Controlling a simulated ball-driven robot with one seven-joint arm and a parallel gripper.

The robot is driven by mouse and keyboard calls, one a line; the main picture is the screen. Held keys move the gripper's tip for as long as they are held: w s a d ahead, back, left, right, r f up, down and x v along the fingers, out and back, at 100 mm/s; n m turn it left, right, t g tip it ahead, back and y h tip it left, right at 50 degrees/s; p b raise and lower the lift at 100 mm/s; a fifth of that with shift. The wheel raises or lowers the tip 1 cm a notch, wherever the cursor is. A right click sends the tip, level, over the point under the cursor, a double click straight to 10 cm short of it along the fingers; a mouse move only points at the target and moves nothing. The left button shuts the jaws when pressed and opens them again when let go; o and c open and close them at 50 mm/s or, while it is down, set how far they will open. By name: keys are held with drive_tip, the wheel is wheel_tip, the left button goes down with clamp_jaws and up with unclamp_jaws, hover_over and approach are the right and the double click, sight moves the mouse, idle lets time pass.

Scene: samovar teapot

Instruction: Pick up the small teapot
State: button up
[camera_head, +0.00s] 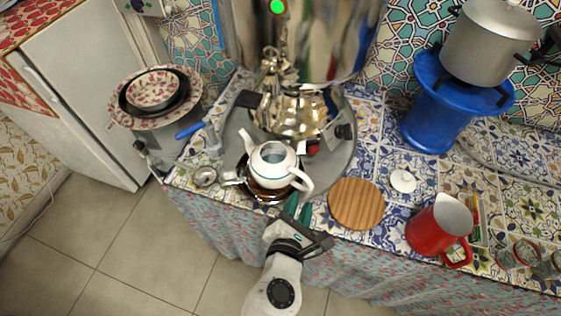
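The small white teapot (271,165) with a thin green line sits upright on a dark round stand (262,189) near the counter's front edge. Its top is uncovered, its spout points up and left, and its handle (303,180) points to the lower right. My gripper (298,208) is just below the handle in the picture, at the counter edge. Its two green fingers look apart, with nothing visible between them. They appear close to the handle, but I cannot tell whether they touch it.
A large shiny samovar (310,40) with a metal teapot (290,112) stands behind on a round tray (342,165). A wooden board (356,203), white lid (403,180) and red pitcher (432,232) are to the right. A strainer (205,176) lies left.

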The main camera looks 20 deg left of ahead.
sight(306, 190)
drive_tip(key=x, duration=0.8)
drive_tip(key=shift+w+d+f, duration=0.1)
drive_tip(key=shift+w+d, duration=0.15)
drive_tip(key=shift+d, duration=0.05)
clamp_jaws()
